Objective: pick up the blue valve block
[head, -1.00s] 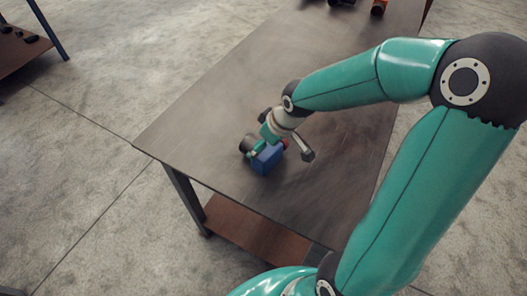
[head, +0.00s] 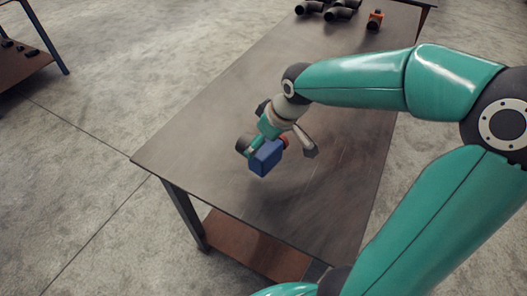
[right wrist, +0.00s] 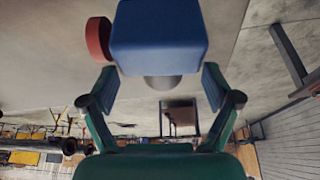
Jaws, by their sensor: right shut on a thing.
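The blue valve block (head: 265,158) is a rounded box with a red part on its right side and a dark round port on its left in the head view. My right gripper (head: 263,147) is shut on it from above and holds it slightly over the table's near end. In the right wrist view the block (right wrist: 160,37) fills the top centre, its red part at the left and a grey round part below it. My left gripper is out of view.
The brown table (head: 210,130) is bare around the block. Dark pipe pieces (head: 328,10) and an orange and black part (head: 375,19) lie at its far end. Another table (head: 25,60) stands at the far left. A lower shelf (head: 255,245) shows under the near edge.

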